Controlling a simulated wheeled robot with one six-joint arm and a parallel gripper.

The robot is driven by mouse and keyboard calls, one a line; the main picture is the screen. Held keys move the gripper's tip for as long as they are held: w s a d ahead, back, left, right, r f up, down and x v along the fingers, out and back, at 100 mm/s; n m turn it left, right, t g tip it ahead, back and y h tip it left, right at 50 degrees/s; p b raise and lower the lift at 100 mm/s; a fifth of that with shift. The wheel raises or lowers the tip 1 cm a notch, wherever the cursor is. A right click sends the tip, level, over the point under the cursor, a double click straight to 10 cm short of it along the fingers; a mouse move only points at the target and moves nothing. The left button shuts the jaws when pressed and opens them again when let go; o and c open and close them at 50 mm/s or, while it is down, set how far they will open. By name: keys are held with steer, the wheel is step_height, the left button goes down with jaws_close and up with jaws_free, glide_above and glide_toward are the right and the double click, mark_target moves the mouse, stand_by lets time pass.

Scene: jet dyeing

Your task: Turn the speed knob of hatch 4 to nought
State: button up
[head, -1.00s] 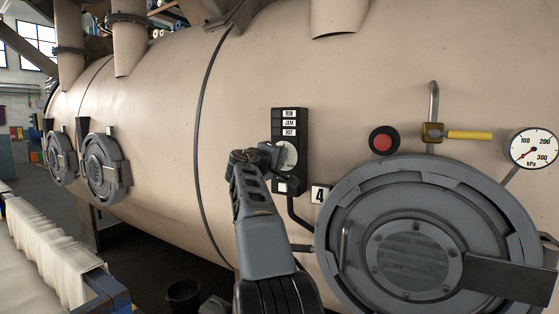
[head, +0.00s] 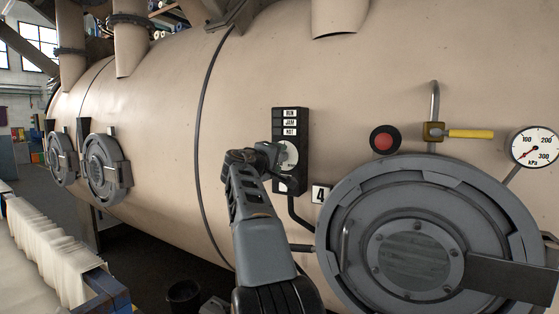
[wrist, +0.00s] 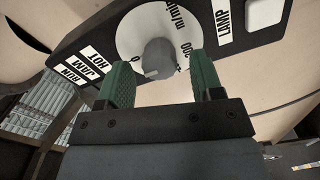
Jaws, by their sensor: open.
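The control box (head: 303,150) of hatch 4 is a dark upright panel on the beige vessel, with RUN, JAM and HOT labels at its top. Its speed dial (head: 291,155) is a pale disc, partly hidden by my gripper (head: 276,154) in the head view. In the wrist view the dial (wrist: 131,38) shows a 0 at left and a 200 with m/min at right. The grey knob (wrist: 158,58) stands at its middle, its pale mark pointing low. My gripper (wrist: 162,82) is open, with its green fingers either side below the knob, apart from it as seen.
The number 4 plate (head: 320,195) and the round hatch (head: 420,250) are right of and below the box. A red button (head: 383,139), a yellow-handled valve (head: 468,134) and a pressure gauge (head: 534,147) are farther right.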

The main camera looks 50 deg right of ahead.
steer(key=b+v, duration=0.3)
steer(key=v, duration=0.9)
steer(key=shift+a, duration=0.1)
